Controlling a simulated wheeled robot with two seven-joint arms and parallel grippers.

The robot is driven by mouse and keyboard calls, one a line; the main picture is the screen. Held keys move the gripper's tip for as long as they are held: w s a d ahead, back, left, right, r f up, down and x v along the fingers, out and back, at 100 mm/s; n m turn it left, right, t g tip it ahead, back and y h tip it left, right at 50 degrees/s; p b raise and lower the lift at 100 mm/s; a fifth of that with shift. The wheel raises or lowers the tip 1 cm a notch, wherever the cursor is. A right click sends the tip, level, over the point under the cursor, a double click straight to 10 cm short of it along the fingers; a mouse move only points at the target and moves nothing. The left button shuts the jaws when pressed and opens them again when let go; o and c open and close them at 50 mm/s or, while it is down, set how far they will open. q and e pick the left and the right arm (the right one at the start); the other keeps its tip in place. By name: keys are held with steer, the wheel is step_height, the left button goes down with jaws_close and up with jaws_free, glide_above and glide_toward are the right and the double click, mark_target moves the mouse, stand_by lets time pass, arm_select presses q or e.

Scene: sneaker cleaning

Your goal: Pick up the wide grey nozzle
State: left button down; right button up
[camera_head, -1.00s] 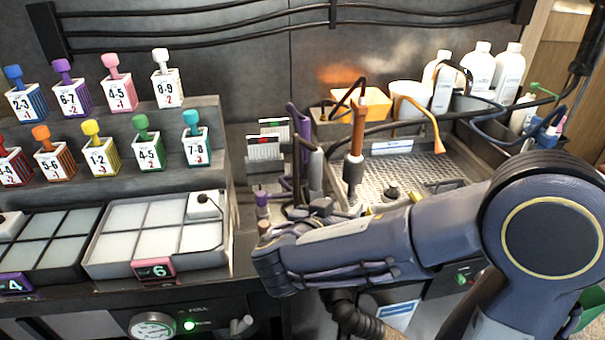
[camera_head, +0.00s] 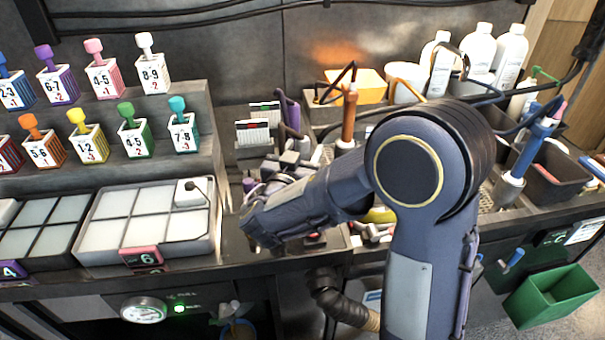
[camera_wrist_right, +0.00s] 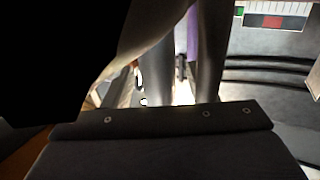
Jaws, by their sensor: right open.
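Slim grey upright shapes (camera_wrist_right: 210,55) stand beyond the gripper body in the right wrist view. I cannot tell which of them are fingers and which is the wide grey nozzle. In the head view a grey upright piece (camera_head: 317,155) shows just right of the gripper, mostly hidden, and may be this nozzle. A purple nozzle (camera_head: 290,112) stands behind the gripper and also shows in the wrist view (camera_wrist_right: 192,35). I cannot tell whether the gripper touches anything. My left gripper is out of view.
Label cards (camera_head: 257,132) stand behind the gripper. A compartment tray (camera_head: 105,233) and stepped rows of coloured bottles (camera_head: 135,138) are at the left. An orange-brown tool (camera_head: 348,122) stands to the right. White bottles (camera_head: 480,50) and a green bin (camera_head: 550,296) are farther right.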

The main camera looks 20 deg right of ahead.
jaws_close()
stand_by(0.3)
steer(key=shift+r, duration=0.15)
